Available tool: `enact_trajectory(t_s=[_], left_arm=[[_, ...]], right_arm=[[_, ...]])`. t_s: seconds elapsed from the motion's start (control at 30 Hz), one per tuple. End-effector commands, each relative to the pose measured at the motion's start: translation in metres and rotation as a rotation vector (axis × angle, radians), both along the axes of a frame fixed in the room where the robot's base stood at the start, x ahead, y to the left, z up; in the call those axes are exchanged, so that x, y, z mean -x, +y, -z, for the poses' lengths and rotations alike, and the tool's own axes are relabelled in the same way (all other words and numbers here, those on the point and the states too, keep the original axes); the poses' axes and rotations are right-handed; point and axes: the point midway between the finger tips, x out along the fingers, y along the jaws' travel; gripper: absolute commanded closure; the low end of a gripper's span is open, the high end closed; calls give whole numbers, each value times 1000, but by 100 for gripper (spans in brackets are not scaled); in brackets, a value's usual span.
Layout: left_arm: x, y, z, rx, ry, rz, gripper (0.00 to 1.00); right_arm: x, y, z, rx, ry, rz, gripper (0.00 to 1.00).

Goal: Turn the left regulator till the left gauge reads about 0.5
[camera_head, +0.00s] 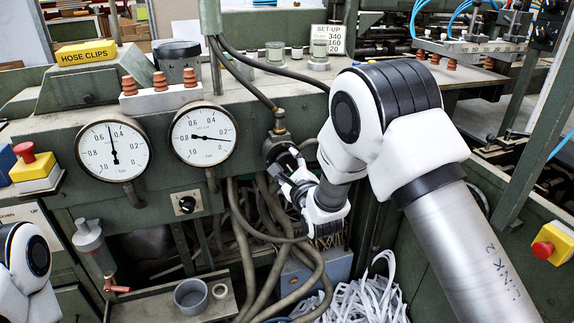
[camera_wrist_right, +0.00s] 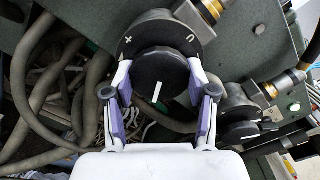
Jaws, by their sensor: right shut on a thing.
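The left gauge (camera_head: 113,148) is a round white dial on the green machine. Its needle points nearly straight up, leaning slightly left; the exact reading is too small to tell. The left regulator (camera_head: 276,150) sits at the end of a hose, right of the gauges. In the right wrist view its black knob (camera_wrist_right: 158,80) has a white line, tilted slightly from vertical, and its collar bears a plus mark. My right gripper (camera_wrist_right: 159,110) is shut on this knob, one finger on each side; it shows in the head view (camera_head: 288,175). My left gripper is out of view.
A second gauge (camera_head: 203,134) has its needle pointing right and slightly down. A second regulator (camera_wrist_right: 240,122) stands right of the held one. Thick hoses (camera_head: 258,245) hang below. Red stop buttons (camera_head: 24,152) (camera_head: 542,249) sit at both sides.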

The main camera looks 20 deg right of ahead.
Motion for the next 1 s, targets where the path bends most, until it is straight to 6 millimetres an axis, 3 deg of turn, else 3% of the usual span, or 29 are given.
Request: enact_trajectory(t_s=[0.03,0.1,0.47,0.57,0.8,1.0], left_arm=[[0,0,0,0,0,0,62],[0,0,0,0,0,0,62],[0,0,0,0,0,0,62],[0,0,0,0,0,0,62],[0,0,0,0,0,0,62],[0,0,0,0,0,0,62]], right_arm=[[0,0,0,0,1,1,37],[0,0,0,0,1,1,18],[4,0,1,1,1,0,18],[17,0,1,1,3,0,18],[77,-3,2,2,6,0,18],[114,-4,1,2,2,1,18]])
